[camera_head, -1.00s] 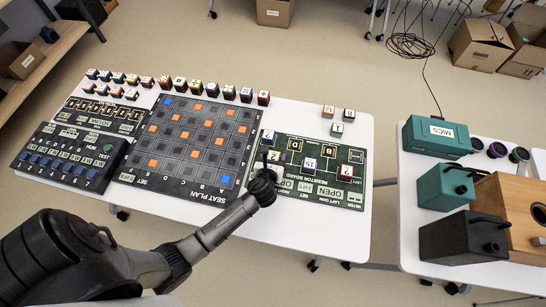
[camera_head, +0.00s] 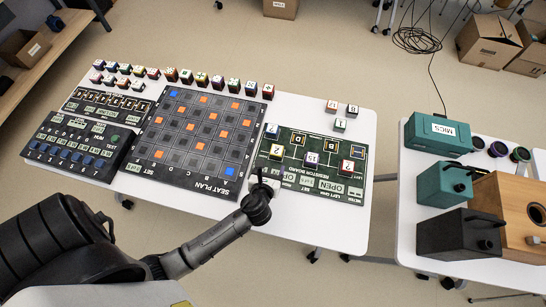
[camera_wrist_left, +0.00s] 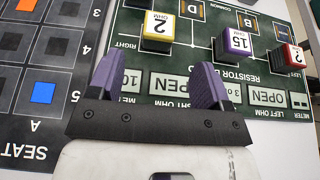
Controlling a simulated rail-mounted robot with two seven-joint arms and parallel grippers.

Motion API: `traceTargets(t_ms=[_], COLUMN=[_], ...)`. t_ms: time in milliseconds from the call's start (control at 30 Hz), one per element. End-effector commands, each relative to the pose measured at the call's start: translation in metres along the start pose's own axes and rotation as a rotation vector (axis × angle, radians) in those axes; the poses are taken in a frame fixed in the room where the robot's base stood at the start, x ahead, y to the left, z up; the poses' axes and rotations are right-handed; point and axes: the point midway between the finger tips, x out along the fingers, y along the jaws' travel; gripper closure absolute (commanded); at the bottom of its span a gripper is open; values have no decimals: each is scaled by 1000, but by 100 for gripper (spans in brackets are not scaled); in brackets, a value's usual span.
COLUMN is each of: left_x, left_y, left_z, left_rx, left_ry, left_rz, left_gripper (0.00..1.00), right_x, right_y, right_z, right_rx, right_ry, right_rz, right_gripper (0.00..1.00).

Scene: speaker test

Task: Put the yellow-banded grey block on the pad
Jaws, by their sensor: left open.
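A block with a white top marked 2 OHM and a yellow side (camera_wrist_left: 158,27) stands upright on the green resistor board (camera_wrist_left: 190,62), near the word RIGHT. The block also shows in the head view (camera_head: 277,151). It is the only clearly yellow-sided block on the board; its grey parts are hard to make out. The pad cannot be singled out; whatever lies under this block is hidden. My left gripper (camera_wrist_left: 156,82) is open, its two purple fingers apart and empty, short of the block on the near side. In the head view the gripper (camera_head: 261,183) is over the board's near left corner.
Blocks marked 15 (camera_head: 310,159) and ? (camera_head: 347,166) stand on the board. A blue-sided block (camera_head: 271,131) stands behind the 2 block. The seat plan (camera_head: 196,142) lies left. Loose blocks line the far edge. Three more (camera_head: 340,124) stand behind the board on clear table.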

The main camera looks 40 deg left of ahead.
Motion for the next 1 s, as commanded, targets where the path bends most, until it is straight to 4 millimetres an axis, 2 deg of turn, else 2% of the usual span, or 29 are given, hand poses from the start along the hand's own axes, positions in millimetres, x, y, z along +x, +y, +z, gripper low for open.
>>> traceTargets(t_ms=[133, 400, 533, 667, 767, 900, 1000], left_x=[-16, -24, -29, -44, -63, -95, -120], left_y=[0, 1, 9, 26, 40, 52, 56], left_z=[0, 0, -1, -5, -10, -17, -21], left_rx=[-1, -11, -158, -529, -910, -1418, -1718], left_ry=[2, 3, 39, 132, 228, 361, 441], left_rz=[0, 2, 24, 90, 182, 359, 510], left_gripper=[28, 28, 28, 28, 28, 28, 28], right_x=[-3, -4, -4, -4, -4, -4, -3], right_y=[-1, -2, -3, -3, -3, -2, -2], right_z=[-1, -2, -2, -1, -1, -1, -1], right_rx=[3, 8, 9, 9, 9, 8, 6], right_ry=[0, 1, 1, 0, 0, -1, -1], right_rz=[-2, -6, -8, -7, -7, -7, -5], right_gripper=[57, 57, 57, 57, 57, 57, 57])
